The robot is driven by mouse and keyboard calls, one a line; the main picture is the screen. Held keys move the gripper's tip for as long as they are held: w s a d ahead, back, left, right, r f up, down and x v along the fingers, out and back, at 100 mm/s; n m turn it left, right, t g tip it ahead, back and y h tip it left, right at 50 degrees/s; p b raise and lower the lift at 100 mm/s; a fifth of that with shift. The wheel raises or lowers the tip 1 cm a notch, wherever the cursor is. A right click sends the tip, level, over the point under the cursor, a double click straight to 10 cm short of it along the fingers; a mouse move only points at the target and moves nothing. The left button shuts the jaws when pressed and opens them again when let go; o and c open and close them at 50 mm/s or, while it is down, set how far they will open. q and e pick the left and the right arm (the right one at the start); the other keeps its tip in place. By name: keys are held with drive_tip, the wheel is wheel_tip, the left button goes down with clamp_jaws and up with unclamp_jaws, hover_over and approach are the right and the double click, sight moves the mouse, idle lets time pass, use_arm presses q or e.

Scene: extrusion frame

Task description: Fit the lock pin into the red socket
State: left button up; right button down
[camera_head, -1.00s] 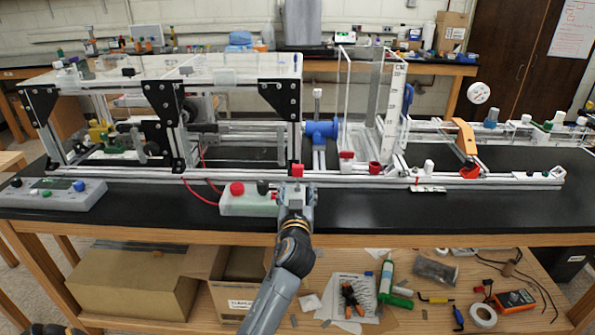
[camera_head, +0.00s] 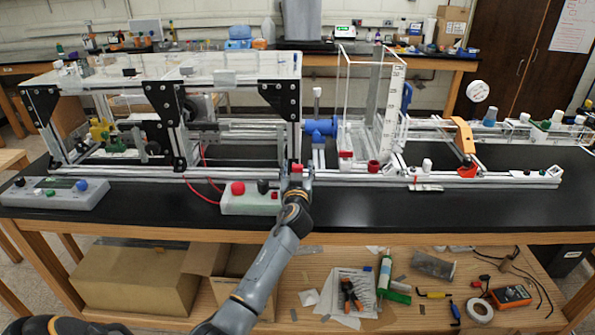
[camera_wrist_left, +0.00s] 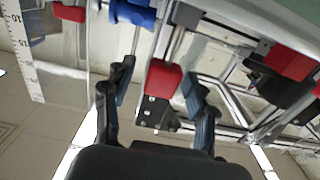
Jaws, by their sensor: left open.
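My left gripper (camera_head: 296,178) reaches over the front rail at the middle of the bench. In the left wrist view my left gripper (camera_wrist_left: 155,85) is open, with a red block (camera_wrist_left: 163,79) between its two fingers and a gap to each side. The same red block (camera_head: 297,168) shows just beyond the gripper in the head view. A red cup-like socket (camera_head: 373,167) stands on the rail to the right, by the clear tank. I cannot tell which part is the lock pin. My right gripper is not in view.
A control box (camera_head: 248,203) with a red knob (camera_head: 237,188) lies just left of the gripper. A blue valve (camera_head: 320,128) and a clear tank (camera_head: 358,110) stand behind the rail. The black bench top (camera_head: 370,210) is clear at front right.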

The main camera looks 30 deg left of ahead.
use_arm(q)
drive_tip(key=shift+c, duration=0.2)
clamp_jaws()
